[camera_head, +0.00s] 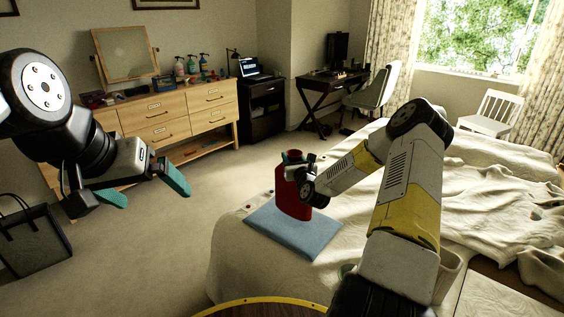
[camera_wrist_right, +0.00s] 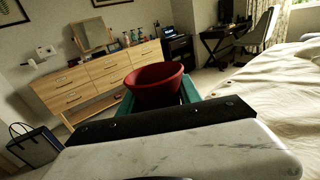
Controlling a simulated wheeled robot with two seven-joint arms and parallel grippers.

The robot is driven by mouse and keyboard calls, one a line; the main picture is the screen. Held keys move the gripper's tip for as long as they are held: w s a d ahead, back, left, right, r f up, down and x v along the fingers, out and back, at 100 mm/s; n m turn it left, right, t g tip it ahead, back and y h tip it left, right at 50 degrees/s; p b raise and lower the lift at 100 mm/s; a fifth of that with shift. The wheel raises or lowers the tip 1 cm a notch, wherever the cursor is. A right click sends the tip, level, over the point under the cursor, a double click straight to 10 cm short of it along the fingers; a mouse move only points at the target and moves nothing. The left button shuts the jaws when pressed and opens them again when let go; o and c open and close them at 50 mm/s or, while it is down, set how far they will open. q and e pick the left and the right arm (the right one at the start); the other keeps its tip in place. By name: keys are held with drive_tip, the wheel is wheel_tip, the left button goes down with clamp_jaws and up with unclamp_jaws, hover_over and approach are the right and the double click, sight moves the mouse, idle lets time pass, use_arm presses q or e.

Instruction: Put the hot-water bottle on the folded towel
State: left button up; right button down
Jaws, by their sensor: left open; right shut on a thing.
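The red hot-water bottle (camera_head: 291,200) stands upright over the folded blue towel (camera_head: 310,238) on the bed. Its lower end overlaps the towel in the head view; I cannot tell whether it touches. My right gripper (camera_head: 294,168) is shut on the upper part of the bottle. In the right wrist view, the red funnel-like top of the bottle (camera_wrist_right: 155,88) sits between the teal fingers (camera_wrist_right: 157,100). My left gripper (camera_head: 143,188) is open and empty, over the floor at the left, well away from the bottle.
The bed (camera_head: 232,262) fills the right, with a rumpled blanket (camera_head: 490,195). A small red item (camera_head: 249,207) lies near its left edge. A wooden dresser (camera_head: 165,125) and a dark bag (camera_head: 32,240) stand at the left. The floor between is clear.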

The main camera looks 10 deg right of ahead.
sight(294, 185)
drive_tip(key=shift+w+f, duration=0.15)
drive_tip(key=shift+f, duration=1.55)
drive_tip(key=shift+f, duration=0.15)
drive_tip(key=c, duration=0.8)
unclamp_jaws()
